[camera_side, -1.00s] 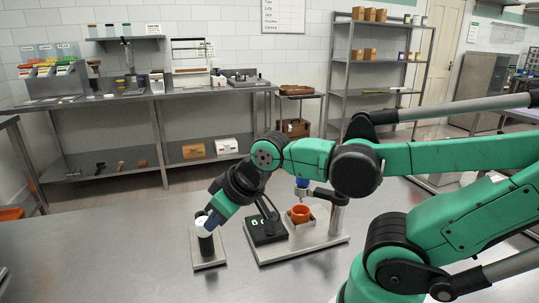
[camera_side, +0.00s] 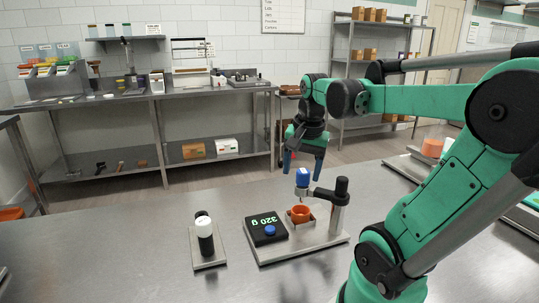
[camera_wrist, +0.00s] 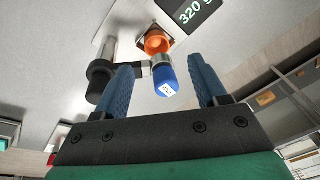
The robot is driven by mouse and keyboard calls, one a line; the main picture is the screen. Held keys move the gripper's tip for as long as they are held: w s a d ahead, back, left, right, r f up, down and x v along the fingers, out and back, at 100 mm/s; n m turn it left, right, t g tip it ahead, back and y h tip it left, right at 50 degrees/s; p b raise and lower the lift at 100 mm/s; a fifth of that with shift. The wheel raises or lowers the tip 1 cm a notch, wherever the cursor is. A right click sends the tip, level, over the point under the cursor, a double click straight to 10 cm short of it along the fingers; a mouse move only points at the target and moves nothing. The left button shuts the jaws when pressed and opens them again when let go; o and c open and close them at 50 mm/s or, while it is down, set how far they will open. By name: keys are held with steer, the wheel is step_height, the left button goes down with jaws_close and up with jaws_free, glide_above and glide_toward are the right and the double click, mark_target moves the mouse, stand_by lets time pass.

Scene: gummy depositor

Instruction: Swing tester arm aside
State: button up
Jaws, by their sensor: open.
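The tester arm (camera_side: 320,193) is a dark bar reaching left from a black-topped post (camera_side: 341,190). At its end is a blue-capped probe (camera_side: 303,177) directly above an orange cup (camera_side: 300,213). My gripper (camera_side: 304,168) is open and empty, pointing down, behind and above the probe in the side view. In the wrist view, the blue cap (camera_wrist: 165,80) lies between the two blue fingers of my gripper (camera_wrist: 165,75), and the black post top (camera_wrist: 100,72) is by the left finger. I see no contact with the cap.
A scale (camera_side: 266,230) reading 320 g is left of the cup on the same metal base (camera_side: 318,240). A white-topped black cylinder (camera_side: 204,234) stands on a small plate (camera_side: 210,260) further left. The front-left steel table (camera_side: 120,250) is clear.

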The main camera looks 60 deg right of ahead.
mark_target(343, 178)
steer(key=s+d+m, duration=0.1)
steer(key=s+m, duration=0.1)
steer(key=s+d+r+m+g+y, duration=0.1)
steer(key=s+d+m, duration=0.1)
steer(key=s+m, duration=0.1)
steer(key=s+d+m, duration=0.2)
steer(key=shift+s+r+g+y, duration=0.15)
steer(key=shift+s+g+y, duration=0.05)
steer(key=shift+g+y, duration=0.1)
steer(key=shift+s+m, duration=0.1)
steer(key=shift+m, duration=0.2)
steer(key=shift+f, duration=2.75)
jaws_close()
